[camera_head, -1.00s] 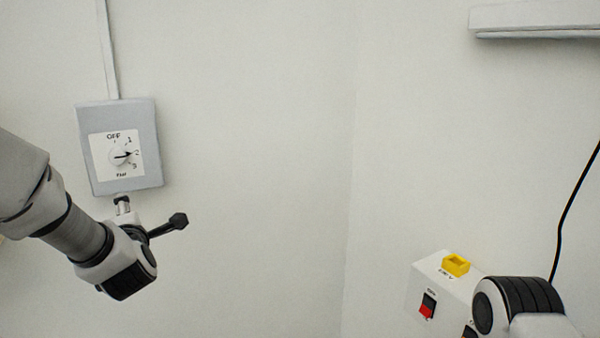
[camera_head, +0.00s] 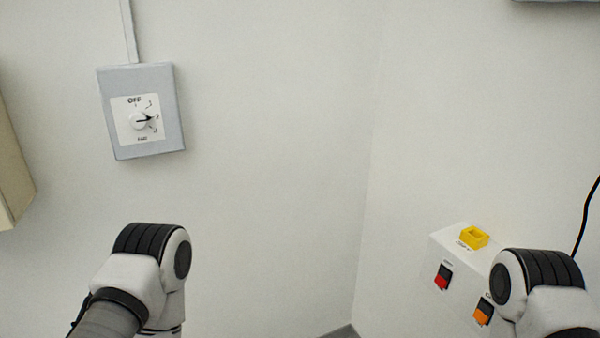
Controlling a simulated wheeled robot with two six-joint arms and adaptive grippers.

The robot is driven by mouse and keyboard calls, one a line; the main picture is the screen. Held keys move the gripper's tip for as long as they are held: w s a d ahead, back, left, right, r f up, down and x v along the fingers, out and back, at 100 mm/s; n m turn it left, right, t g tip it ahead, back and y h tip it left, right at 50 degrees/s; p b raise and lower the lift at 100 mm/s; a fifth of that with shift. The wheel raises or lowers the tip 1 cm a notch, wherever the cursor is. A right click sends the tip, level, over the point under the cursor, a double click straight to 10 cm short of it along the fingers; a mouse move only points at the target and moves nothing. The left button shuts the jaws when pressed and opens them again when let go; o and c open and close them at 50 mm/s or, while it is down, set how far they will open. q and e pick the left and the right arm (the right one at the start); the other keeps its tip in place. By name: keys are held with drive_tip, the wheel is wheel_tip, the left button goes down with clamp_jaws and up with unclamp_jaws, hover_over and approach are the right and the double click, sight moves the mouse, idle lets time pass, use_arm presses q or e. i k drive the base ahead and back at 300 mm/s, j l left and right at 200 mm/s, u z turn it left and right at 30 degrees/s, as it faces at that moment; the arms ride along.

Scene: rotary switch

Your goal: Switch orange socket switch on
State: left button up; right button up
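The white socket box (camera_head: 450,257) is on the right wall, at the lower right of the head view. Its front carries a red switch (camera_head: 442,277) on the left and an orange switch (camera_head: 483,312) on the right. A yellow socket piece (camera_head: 474,237) sits on its top. My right arm stands in front of the box's right part, close beside the orange switch in the picture. I cannot tell the orange switch's position. My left arm is at the lower left, below the rotary switch. Neither gripper's fingers show.
A beige box (camera_head: 12,165) is at the left edge. A black cable (camera_head: 585,220) hangs at the right. The wall between is clear.

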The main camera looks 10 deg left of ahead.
sight(484, 310)
drive_tip(key=z, duration=1)
